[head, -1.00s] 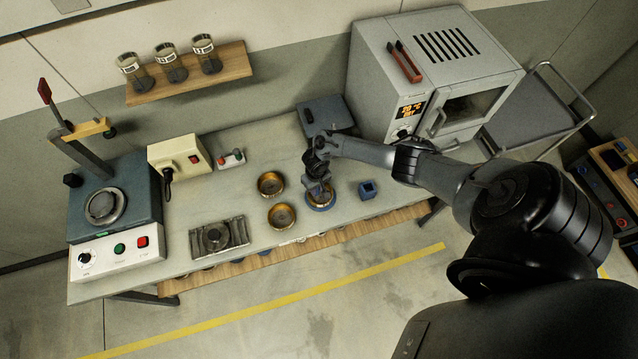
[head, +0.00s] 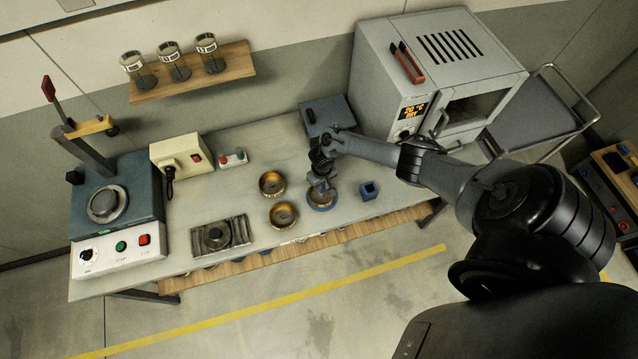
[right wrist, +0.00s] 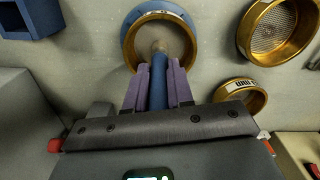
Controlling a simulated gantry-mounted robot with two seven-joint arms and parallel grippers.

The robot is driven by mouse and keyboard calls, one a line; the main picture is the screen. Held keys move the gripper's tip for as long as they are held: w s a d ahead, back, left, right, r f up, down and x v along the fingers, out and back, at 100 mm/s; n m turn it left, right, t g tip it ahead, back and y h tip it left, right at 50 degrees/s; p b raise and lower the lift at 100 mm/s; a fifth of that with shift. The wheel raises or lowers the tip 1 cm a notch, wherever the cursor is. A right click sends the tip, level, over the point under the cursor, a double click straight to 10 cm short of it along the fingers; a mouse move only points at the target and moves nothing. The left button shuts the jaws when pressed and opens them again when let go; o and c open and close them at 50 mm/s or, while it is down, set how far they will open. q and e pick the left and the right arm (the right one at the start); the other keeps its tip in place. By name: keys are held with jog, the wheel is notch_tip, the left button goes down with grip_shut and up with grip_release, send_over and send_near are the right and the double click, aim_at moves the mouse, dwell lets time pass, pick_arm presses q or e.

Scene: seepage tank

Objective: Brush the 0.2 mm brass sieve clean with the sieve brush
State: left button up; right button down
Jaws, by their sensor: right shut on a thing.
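A brass sieve (head: 322,202) sits in a blue ring (head: 311,202) on the bench. In the right wrist view the sieve's brass wall (right wrist: 190,50) and the blue ring (right wrist: 150,10) show at the top. My right gripper (right wrist: 157,80) is shut on the blue handle of the sieve brush (right wrist: 158,85). The brush's pale end points into the sieve; whether it touches the mesh I cannot tell. In the head view my right gripper (head: 321,183) is right above this sieve and partly hides it. Its mesh size cannot be read. My left gripper is not in view.
Two more brass sieves, a rear one (head: 272,183) and a front one (head: 283,215), stand left of the blue ring. A small blue box (head: 369,190) stands to its right. A grey oven (head: 435,75) stands at the back right, a dark blue box (head: 328,115) behind my gripper.

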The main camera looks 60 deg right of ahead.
jog(key=shift+s+d, duration=0.2)
jog(key=shift+d, duration=0.2)
jog(key=shift+s+d, duration=0.2)
jog(key=shift+d, duration=0.3)
jog(key=shift+s+d, duration=0.15)
jog(key=shift+d, duration=0.3)
jog(key=shift+a, duration=0.15)
jog(key=shift+w+a, duration=0.2)
jog(key=shift+a, duration=0.3)
jog(key=shift+w+a, duration=0.2)
jog(key=shift+a, duration=0.3)
jog(key=shift+a, duration=0.15)
jog(key=shift+w+a, duration=0.25)
jog(key=shift+a, duration=0.25)
jog(key=shift+w+a, duration=0.2)
jog(key=shift+a, duration=0.3)
